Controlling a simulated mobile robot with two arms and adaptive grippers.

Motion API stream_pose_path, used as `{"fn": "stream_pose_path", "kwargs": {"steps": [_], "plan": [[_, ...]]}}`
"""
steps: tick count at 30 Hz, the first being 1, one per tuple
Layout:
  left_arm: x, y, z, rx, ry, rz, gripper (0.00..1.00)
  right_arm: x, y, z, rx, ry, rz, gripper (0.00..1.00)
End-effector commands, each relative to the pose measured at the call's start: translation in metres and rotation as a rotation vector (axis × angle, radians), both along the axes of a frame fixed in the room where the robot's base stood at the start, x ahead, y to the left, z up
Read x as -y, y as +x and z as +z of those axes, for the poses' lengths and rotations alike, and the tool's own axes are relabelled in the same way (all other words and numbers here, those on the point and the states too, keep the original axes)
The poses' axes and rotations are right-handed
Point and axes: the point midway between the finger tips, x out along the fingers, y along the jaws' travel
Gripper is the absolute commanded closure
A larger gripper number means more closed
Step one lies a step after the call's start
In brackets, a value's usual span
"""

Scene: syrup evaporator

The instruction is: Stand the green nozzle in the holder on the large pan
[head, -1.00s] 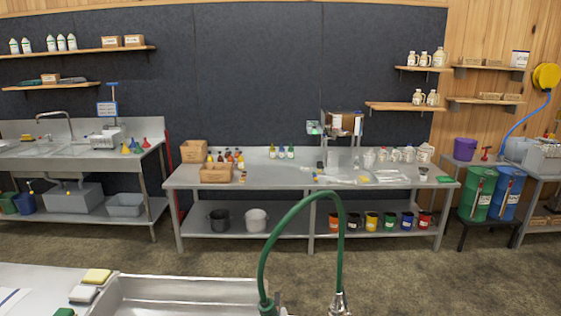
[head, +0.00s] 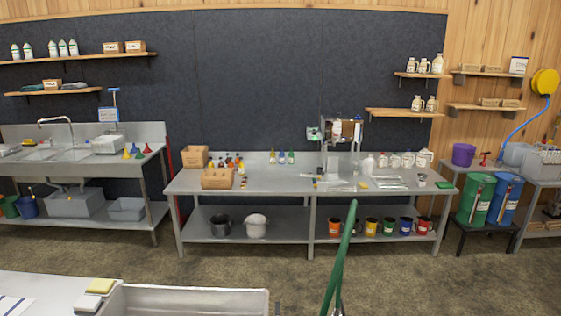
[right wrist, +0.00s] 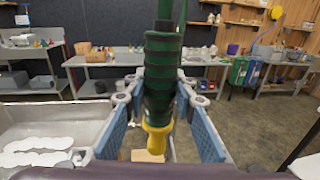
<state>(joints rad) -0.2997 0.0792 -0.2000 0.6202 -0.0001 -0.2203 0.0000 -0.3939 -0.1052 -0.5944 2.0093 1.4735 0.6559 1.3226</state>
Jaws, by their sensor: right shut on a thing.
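The green nozzle (right wrist: 163,70), a dark green ribbed grip with a yellow end (right wrist: 157,138), hangs upright in the right wrist view. My right gripper (right wrist: 161,105) has its blue-padded fingers on both sides of it and is shut on it. A green hose rises above the nozzle; in the head view the hose (head: 340,262) shows at the bottom middle, and the nozzle is below the frame. A large steel pan (head: 190,300) lies at the lower left; it also shows in the right wrist view (right wrist: 55,122), left of the nozzle. I cannot make out the holder. My left gripper is not in view.
A yellow sponge (head: 101,286) and a pale block (head: 88,303) lie left of the pan. A long steel table (head: 270,182) with bottles and jugs stands against the back wall. Open floor (head: 400,280) lies between it and the hose.

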Motion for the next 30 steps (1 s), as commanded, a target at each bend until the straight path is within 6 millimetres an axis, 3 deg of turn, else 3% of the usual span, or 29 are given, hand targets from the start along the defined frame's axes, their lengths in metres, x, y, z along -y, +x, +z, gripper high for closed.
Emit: {"fn": "stream_pose_path", "kwargs": {"steps": [6,14,20,24,30], "plan": [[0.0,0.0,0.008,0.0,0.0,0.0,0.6,0.034,-0.016,0.003,0.002,-0.006,0.0,1.0],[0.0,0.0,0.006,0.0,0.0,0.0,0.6,0.053,-0.025,0.001,0.004,-0.008,0.0,1.0],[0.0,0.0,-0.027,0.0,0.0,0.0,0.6,0.073,-0.041,-0.032,0.001,-0.013,0.012,1.0],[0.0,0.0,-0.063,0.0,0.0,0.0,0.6,0.093,-0.061,-0.064,0.001,-0.017,0.039,1.0],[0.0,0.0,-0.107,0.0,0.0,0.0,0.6,0.113,-0.086,-0.092,0.003,-0.016,0.092,1.0]]}}
